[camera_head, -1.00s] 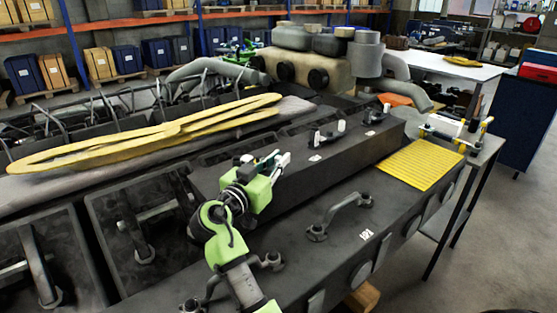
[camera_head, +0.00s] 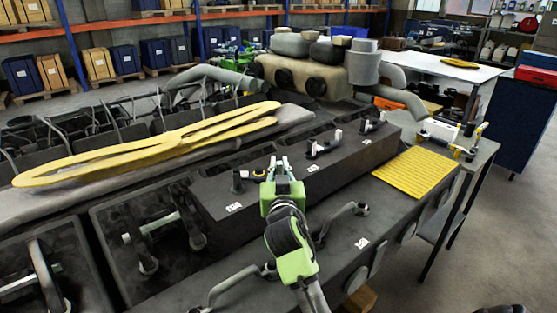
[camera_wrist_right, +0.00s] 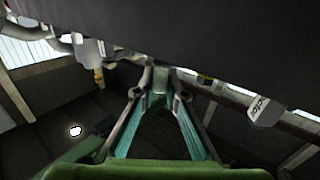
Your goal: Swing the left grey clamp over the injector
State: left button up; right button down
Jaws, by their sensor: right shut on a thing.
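My right gripper (camera_head: 280,162) is at the left station on the dark engine block's top ledge. Its fingers come together in the right wrist view (camera_wrist_right: 158,76) and are shut on a small grey part, which I take as the left grey clamp; the fingers hide most of it. Just left of the fingers stand a dark post (camera_head: 236,182), with a pale piece beside it, and a small knob (camera_head: 258,174). Which of these is the injector I cannot tell. My left gripper is not in view.
Two similar stations (camera_head: 325,147) (camera_head: 375,121) stand farther right along the ledge. A curved handle (camera_head: 338,218) sits on the lower ledge close to my right arm. A yellow ribbed mat (camera_head: 415,172) lies at right. A long yellow part (camera_head: 150,145) lies across the engine's left side.

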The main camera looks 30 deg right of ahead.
jog(key=n+y+p, duration=0.1)
jog(key=n+t+y+p, duration=0.1)
jog(key=w+d+y+p, duration=0.1)
jog(key=y, duration=0.1)
jog(key=shift+w+r+n+t, duration=0.1)
jog(key=shift+r+n+t, duration=0.25)
jog(key=shift+n+t, duration=0.05)
jog(key=shift+w+d+f+n+t+y+p, duration=0.15)
jog(key=shift+w+n+y+p, duration=0.1)
jog(key=shift+n+y, duration=0.2)
jog(key=shift+w+a+r+n+t+y+p, duration=0.15)
jog(key=shift+n+y+p, duration=0.15)
jog(key=shift+y, duration=0.25)
jog(key=shift+w+d+f+n+y, duration=0.1)
jog(key=shift+w+n+y, duration=0.05)
jog(key=shift+n+y, duration=0.3)
jog(key=shift+w+f+n+y, duration=0.1)
jog(key=shift+n+y, duration=0.1)
jog(key=shift+y, duration=0.35)
jog(key=shift+w+n+y, duration=0.4)
jog(key=shift+n+y, duration=0.3)
jog(key=shift+y, duration=0.5)
jog(key=c, duration=2.2)
grip_release()
jog(key=shift+o, duration=0.8)
jog(key=shift+w+f, duration=0.2)
